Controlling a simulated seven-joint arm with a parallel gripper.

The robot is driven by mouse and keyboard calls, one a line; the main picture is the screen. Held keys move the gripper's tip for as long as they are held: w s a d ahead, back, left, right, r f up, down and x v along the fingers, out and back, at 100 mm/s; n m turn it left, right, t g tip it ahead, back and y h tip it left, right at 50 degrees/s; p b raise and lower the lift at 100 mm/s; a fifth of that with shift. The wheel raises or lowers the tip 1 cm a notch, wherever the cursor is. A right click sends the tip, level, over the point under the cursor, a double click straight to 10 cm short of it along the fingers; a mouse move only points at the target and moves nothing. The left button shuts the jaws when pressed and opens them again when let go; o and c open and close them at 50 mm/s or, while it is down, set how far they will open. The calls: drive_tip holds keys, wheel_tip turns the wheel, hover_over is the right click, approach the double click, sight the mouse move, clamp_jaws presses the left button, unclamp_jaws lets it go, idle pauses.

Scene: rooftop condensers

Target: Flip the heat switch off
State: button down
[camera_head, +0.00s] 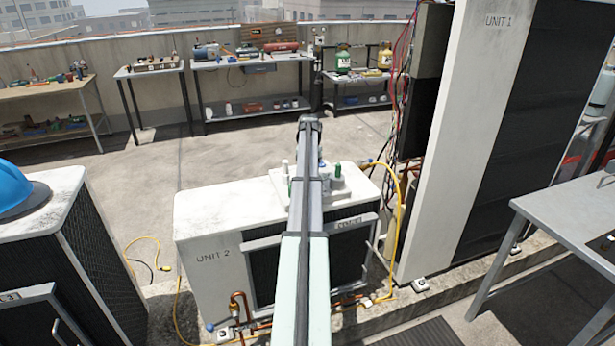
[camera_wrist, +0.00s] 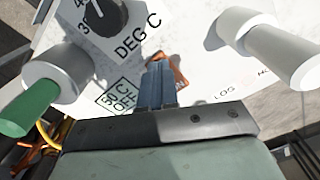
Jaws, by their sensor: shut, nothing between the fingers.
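A white control panel (camera_wrist: 205,75) fills much of the wrist view; in the head view the panel (camera_head: 345,190) lies on top of Unit 2, partly behind my arm. A black dial (camera_wrist: 102,14) marked DEG C is at upper left. A green-handled switch (camera_wrist: 42,95) with a white collar is at left. I cannot tell which is the heat switch. My gripper (camera_wrist: 159,68) is shut and empty over the panel, between both switches, beside the boxed label "50 C OFF" (camera_wrist: 118,95).
An orange-brown piece (camera_wrist: 178,72) shows just beyond my fingertips. Unit 1 (camera_head: 470,130) rises close on the right of Unit 2 (camera_head: 215,215). A yellow hose (camera_head: 400,195) runs down beside the panel. A blue hard hat (camera_head: 14,188) sits on the left unit. Open floor lies behind.

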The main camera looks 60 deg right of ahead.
drive_tip(key=shift+r, duration=3.45)
